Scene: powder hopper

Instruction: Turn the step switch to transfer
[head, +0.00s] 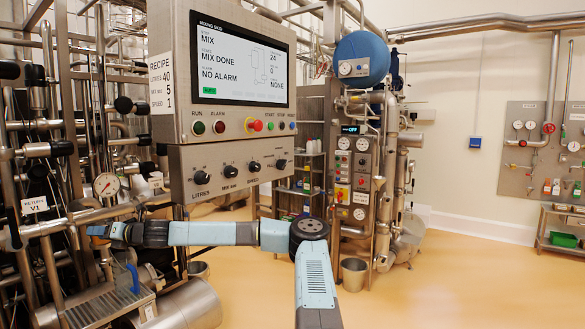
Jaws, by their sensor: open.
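The control box (225,80) hangs at upper centre-left in the head view. Its screen (238,62) reads MIX, MIX DONE and NO ALARM. A lower panel carries a row of dark knobs. Three are labelled LITRES (200,178), MIX MIN (228,168) and SPEED (254,166). A rightmost knob (281,164) has a label too small to read; it may be the step switch, and its setting cannot be told. My gripper (97,231) is at the left, below and left of the knob panel, apart from it. It is open, with nothing visible in it.
Pipes and valves (90,130) crowd the left side, close around my gripper. A ladder-like step (105,305) and a steel drum (190,305) stand below. A blue tank (362,58) and gauge column (355,175) stand behind. The floor at right (480,285) is clear.

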